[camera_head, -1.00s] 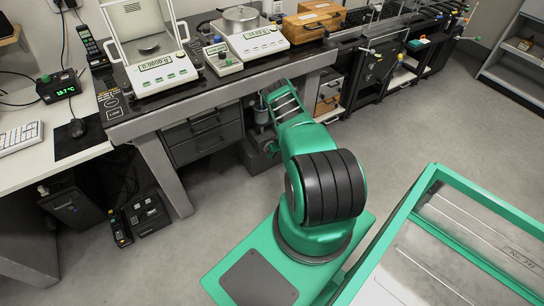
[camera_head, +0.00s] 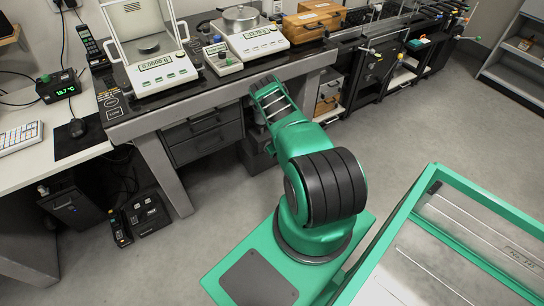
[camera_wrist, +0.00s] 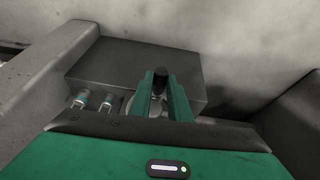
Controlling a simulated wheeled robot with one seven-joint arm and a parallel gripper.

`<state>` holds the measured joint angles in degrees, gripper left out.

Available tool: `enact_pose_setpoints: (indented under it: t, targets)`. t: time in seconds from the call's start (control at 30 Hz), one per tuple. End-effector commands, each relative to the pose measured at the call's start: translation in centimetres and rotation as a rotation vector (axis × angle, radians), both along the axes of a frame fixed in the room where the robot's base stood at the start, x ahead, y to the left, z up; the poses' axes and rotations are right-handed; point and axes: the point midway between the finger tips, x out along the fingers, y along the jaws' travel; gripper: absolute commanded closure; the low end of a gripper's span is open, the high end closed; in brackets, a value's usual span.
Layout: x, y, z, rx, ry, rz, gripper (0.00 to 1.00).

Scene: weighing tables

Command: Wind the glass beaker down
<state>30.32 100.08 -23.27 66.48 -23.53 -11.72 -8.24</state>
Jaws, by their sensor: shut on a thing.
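My gripper (camera_wrist: 161,95) shows in the wrist view, with its two green fingers shut on a dark round knob (camera_wrist: 160,76). The knob stands up between the fingertips, in front of a flat grey block (camera_wrist: 130,62). A pale rounded edge shows low beside the fingers; I cannot tell whether it is the glass beaker. In the head view my forearm reaches under the weighing table's front edge and hides my gripper and the knob. A grey stand (camera_head: 256,158) shows below it, beside the drawers. I cannot make out the beaker in the head view.
Two small banded cylinders (camera_wrist: 94,100) stand left of my fingers, and grey walls rise on both sides. The weighing table (camera_head: 135,127) overhangs the forearm and bears balances (camera_head: 255,42). Dark drawers (camera_head: 205,137) lie to the left. The floor (camera_head: 215,210) in front is clear.

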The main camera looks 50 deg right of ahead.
Motion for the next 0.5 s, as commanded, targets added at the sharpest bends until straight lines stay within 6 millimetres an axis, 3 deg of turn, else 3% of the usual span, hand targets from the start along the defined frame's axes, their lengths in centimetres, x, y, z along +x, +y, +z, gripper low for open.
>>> enact_pose_setpoints:
  t: [0.5]
  targets:
    - [0.59,-0.12,0.00,-0.467,0.102,0.011,1.00]
